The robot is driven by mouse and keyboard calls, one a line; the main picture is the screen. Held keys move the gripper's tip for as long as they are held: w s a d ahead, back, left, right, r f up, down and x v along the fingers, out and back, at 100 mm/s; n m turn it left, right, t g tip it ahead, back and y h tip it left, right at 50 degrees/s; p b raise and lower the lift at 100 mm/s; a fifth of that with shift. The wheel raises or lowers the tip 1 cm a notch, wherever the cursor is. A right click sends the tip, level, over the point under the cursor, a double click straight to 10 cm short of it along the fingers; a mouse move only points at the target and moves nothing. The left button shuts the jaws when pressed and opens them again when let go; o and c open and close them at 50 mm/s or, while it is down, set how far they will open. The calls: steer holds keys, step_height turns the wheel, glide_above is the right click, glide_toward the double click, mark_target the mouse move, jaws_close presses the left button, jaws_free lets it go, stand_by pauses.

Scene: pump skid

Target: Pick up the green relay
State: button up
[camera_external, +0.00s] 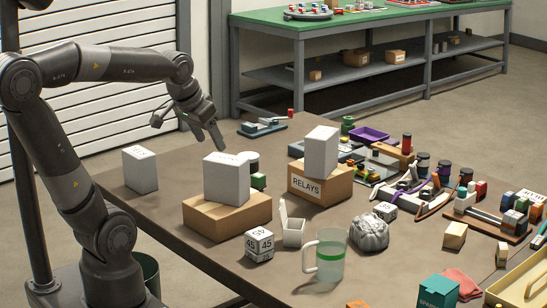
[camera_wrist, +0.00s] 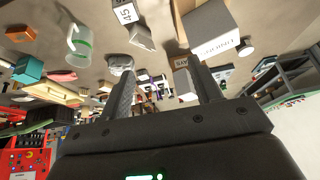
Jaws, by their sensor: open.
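A small green block (camera_external: 258,181), possibly the green relay, sits on the brown table behind the white box on the left carton. My gripper (camera_external: 188,133) is open and empty, raised above the table's far left part, behind and left of the green block. Its two fingers (camera_wrist: 158,62) show apart in the wrist view, with nothing held between them.
A white box (camera_external: 227,180) stands on a brown carton (camera_external: 226,217); another tops the RELAYS carton (camera_external: 319,187). A white box (camera_external: 140,169) stands at the left edge. A green-banded mug (camera_external: 327,256) stands in front. Tools and blocks crowd the right.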

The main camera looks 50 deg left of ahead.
steer(key=shift+n+g+y, duration=0.3)
steer(key=shift+n, duration=0.1)
steer(key=w+a+f, duration=0.1)
steer(key=w+a, duration=0.2)
steer(key=w, duration=0.3)
steer(key=w+a+f, duration=0.2)
steer(key=w+a, duration=0.1)
steer(key=w, duration=0.3)
steer(key=w+a+f, duration=0.1)
steer(key=w+a, duration=0.2)
steer(key=w, duration=0.4)
steer(key=shift+f, duration=0.25)
steer(key=w+a+f, duration=0.5)
steer(key=w, duration=0.2)
steer(key=n, duration=0.1)
glide_toward(257, 175)
steer(key=w, duration=0.1)
steer(key=x, duration=0.5)
steer(key=shift+d+f, duration=0.2)
steer(key=shift+f, duration=0.15)
steer(key=shift+s+x, duration=0.15)
steer(key=shift+x, duration=1.2)
steer(key=shift+s+x, duration=0.2)
steer(key=shift+x, duration=1.2)
steer(key=shift+a, duration=0.15)
steer(key=c, duration=1.1)
